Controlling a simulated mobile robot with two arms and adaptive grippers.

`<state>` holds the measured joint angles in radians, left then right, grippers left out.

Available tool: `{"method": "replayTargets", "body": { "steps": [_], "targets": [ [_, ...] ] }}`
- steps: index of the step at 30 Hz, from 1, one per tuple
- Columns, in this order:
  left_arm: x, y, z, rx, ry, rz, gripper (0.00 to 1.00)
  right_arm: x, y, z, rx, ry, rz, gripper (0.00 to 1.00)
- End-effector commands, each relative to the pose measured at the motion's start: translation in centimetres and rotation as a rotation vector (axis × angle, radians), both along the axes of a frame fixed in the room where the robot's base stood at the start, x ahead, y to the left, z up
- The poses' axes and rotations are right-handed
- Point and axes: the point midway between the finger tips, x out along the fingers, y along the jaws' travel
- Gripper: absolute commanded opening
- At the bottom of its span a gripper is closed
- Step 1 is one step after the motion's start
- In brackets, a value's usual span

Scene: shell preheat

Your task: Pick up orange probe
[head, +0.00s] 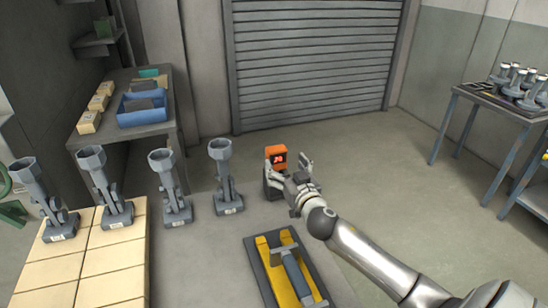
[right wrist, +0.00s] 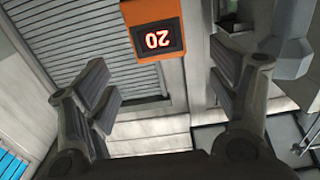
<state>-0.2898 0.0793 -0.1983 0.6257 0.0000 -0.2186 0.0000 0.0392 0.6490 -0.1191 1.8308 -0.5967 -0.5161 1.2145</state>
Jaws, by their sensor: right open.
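The orange probe (head: 276,153) is a small orange box with a dark display and red digits. In the head view it shows just beyond my right gripper (head: 289,172). In the right wrist view the probe (right wrist: 155,12) is at the top centre, its display reading 20 upside down. My right gripper (right wrist: 163,78) is open, with its fingers spread to either side below the probe in that view. Nothing shows between the fingers. The probe's lower part is partly hidden in the head view. My left gripper is not in view.
Several grey shell-like stands (head: 222,178) stand at left, some over a tan tiled top (head: 112,262). A dark tray with a yellow insert (head: 262,245) lies in front. A blue bin (head: 143,117) is on the left table; a right table (head: 478,98) holds grey parts. Floor is open toward the shutter.

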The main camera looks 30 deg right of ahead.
Motion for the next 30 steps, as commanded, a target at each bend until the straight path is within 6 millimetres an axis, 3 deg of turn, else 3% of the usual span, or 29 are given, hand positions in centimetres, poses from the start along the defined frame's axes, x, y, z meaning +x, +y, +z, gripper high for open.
{"method": "replayTargets", "body": {
  "steps": [8,14,20,30],
  "targets": [
    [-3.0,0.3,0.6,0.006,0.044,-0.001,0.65,3.0,-0.7,0.1,0.0,0.0,-0.001,0.8],
    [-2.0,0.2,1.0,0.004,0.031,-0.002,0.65,3.8,-1.0,0.2,-0.001,0.0,-0.001,0.8],
    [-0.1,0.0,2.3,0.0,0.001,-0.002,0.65,6.0,-1.5,0.4,-0.001,0.0,-0.002,0.8],
    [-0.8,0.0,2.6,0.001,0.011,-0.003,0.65,8.3,-2.0,0.1,0.0,0.001,0.0,0.8]
  ]
}}
